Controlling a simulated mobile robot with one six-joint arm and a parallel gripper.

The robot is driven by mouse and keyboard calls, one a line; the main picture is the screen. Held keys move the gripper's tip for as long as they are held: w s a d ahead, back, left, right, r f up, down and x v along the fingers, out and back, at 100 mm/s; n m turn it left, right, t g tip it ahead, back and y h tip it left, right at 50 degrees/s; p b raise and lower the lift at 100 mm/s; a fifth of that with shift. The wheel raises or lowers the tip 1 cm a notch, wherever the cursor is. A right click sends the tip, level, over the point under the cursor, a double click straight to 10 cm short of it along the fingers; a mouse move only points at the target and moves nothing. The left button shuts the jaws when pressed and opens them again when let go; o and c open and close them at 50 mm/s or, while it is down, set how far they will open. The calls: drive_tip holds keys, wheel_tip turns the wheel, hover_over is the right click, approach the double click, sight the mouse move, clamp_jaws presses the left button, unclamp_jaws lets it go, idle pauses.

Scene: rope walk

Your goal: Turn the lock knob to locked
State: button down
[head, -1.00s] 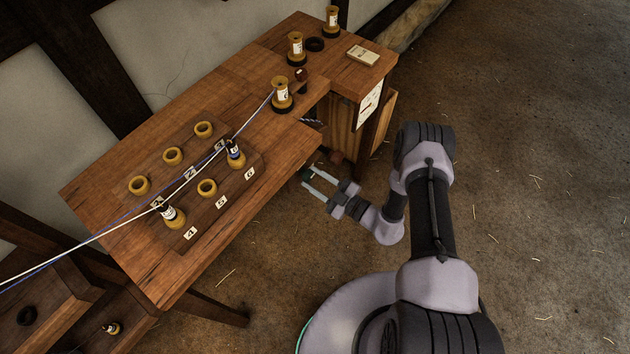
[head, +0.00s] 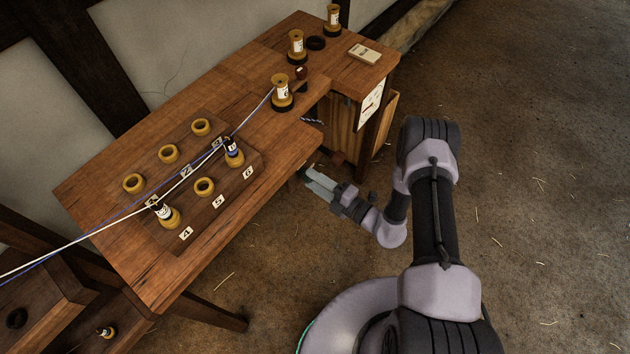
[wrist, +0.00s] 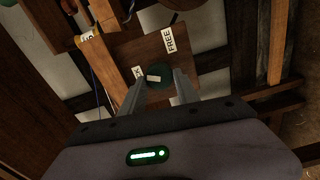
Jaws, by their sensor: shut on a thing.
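The lock knob (wrist: 160,80) is a dark green disc with a short pale bar, on a wooden panel (wrist: 130,45) in the wrist view. A white FREE label (wrist: 170,40) is above and to its right. A second label (wrist: 138,73), of which I read only a final K, is at its left, partly hidden by a finger. The pale bar lies roughly sideways, with one end toward that left label. My gripper (wrist: 160,88) has one finger on each side of the knob and is shut on it. In the head view my gripper (head: 319,184) is at the bench's front edge.
The wooden bench (head: 110,215) carries several spools and ring holders. White and blue yarns (head: 100,231) cross it. A dial (head: 371,103) is on the cabinet's end. The floor right of my arm is clear.

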drive_tip(key=n, duration=0.4)
drive_tip(key=shift+n, duration=0.4)
drive_tip(key=shift+n+b, duration=0.3)
drive_tip(key=c, duration=0.9)
unclamp_jaws()
drive_tip(key=p+v, duration=0.3)
drive_tip(key=v, duration=1.4)
drive_tip(key=shift+s+d+f, duration=0.15)
drive_tip(key=shift+d, duration=0.05)
